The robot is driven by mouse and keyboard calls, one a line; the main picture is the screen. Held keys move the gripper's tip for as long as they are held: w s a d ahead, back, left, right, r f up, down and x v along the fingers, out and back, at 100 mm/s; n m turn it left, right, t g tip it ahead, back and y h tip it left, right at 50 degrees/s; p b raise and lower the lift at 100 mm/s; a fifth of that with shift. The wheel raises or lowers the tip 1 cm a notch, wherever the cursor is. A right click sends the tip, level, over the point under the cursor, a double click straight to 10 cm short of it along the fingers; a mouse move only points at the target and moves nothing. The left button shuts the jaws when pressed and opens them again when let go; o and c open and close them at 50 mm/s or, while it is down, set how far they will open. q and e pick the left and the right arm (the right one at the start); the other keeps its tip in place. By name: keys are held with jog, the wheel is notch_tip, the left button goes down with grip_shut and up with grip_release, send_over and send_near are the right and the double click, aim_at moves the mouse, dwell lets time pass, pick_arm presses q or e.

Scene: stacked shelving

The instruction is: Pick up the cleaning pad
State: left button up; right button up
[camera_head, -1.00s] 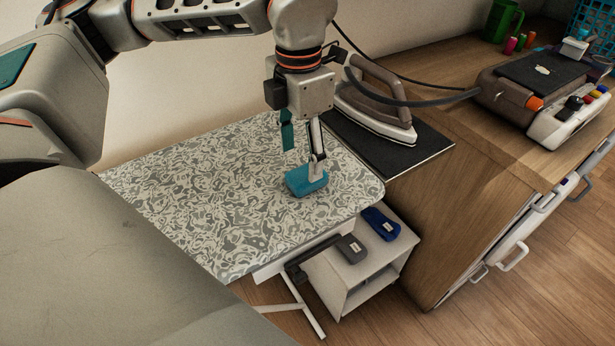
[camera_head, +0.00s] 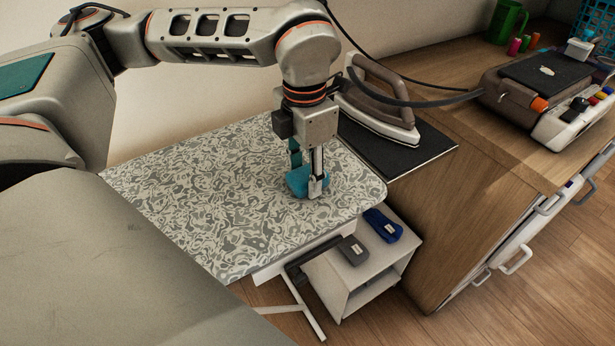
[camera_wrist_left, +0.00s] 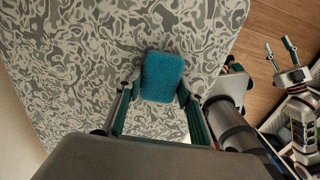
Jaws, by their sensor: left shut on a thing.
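The cleaning pad is a small blue block (camera_head: 299,183) on the patterned ironing board (camera_head: 200,200), near its right end. In the left wrist view the pad (camera_wrist_left: 162,76) shows its rough teal face between the two fingers. My left gripper (camera_head: 306,183) points down and is shut on the pad, one finger on each side. I cannot tell whether the pad still touches the board. My right gripper (camera_wrist_left: 278,42) shows at the right edge of the left wrist view, its fingers apart and empty. It is not in the head view.
An iron (camera_head: 378,108) stands on a black mat (camera_head: 425,152) just right of the board, with a cable arching near my left wrist. A low white shelf (camera_head: 365,278) holds a grey item (camera_head: 353,250) and a blue item (camera_head: 383,225). A sewing-type case (camera_head: 540,85) sits on the wooden counter.

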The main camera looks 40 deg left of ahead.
aim_at(305, 174)
jog(key=shift+s, duration=0.2)
pick_arm(q)
jog(key=shift+r, duration=0.5)
notch_tip(305, 174, up, 19)
jog(key=p, duration=0.3)
pick_arm(e)
jog(key=shift+s+a+r, duration=0.15)
jog(key=shift+a+r, duration=0.05)
jog(key=shift+r, duration=0.25)
jog(key=shift+s+a+r, duration=0.1)
jog(key=shift+a+r, duration=0.05)
jog(key=shift+r, duration=0.25)
pick_arm(q)
jog(key=shift+c, duration=0.8)
